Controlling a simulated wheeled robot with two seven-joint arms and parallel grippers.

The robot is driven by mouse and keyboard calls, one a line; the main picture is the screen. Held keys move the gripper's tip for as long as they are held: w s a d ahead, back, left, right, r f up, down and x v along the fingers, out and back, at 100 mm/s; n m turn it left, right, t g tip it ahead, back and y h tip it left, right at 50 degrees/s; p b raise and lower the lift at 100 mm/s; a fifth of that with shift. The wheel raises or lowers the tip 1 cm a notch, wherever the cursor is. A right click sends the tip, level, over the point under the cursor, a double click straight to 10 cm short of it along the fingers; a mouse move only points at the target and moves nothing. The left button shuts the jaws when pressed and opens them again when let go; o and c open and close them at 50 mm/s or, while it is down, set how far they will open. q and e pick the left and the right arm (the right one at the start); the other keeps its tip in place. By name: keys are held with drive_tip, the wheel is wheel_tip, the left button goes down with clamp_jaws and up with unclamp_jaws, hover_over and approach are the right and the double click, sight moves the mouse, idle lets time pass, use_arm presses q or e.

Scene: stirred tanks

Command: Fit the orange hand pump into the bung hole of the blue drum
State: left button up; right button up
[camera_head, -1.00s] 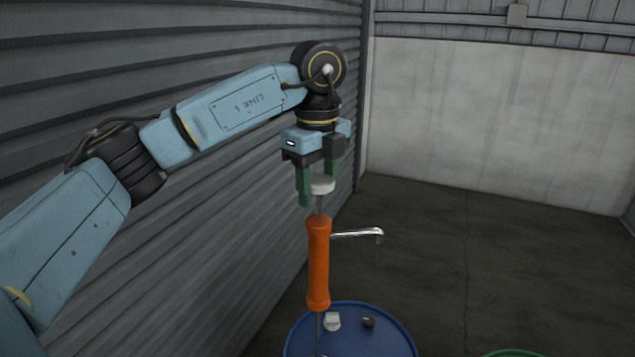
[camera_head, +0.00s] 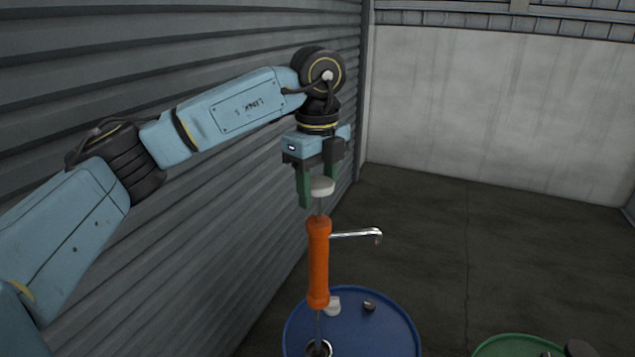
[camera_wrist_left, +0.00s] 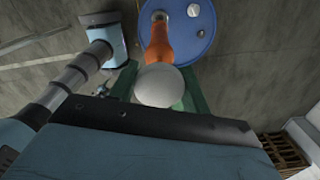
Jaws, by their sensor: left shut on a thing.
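The orange hand pump (camera_head: 318,262) hangs nearly upright, with a white knob (camera_head: 322,187) on top and a bent metal spout (camera_head: 358,235) pointing right. My left gripper (camera_head: 317,190) is shut on the pump at this knob. The blue drum (camera_head: 385,325) stands below. The pump's thin lower tube runs down to the ringed bung hole (camera_head: 319,348) near the drum's front left. I cannot tell whether the tube tip is inside the hole or above it. In the left wrist view the knob (camera_wrist_left: 160,85) hides part of the orange body (camera_wrist_left: 158,45). My right gripper is not seen.
A white cap (camera_head: 333,306) and a small dark plug (camera_head: 369,305) sit on the drum top. A green drum (camera_head: 515,345) stands at the lower right, with an unclear dark thing at its edge. A corrugated wall (camera_head: 200,60) runs close along the left.

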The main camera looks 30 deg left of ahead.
sight(318, 220)
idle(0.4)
use_arm(q)
drive_tip(key=shift+f+b, duration=2.5)
drive_tip(key=shift+f, duration=1.45)
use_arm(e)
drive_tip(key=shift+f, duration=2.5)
use_arm(q)
drive_tip(key=shift+f, duration=0.1)
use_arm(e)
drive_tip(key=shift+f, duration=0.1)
use_arm(q)
drive_tip(key=shift+f+b, duration=2.85)
drive_tip(key=shift+f, duration=1.9)
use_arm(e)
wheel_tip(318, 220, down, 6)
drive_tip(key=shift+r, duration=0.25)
use_arm(q)
drive_tip(key=shift+f, duration=0.55)
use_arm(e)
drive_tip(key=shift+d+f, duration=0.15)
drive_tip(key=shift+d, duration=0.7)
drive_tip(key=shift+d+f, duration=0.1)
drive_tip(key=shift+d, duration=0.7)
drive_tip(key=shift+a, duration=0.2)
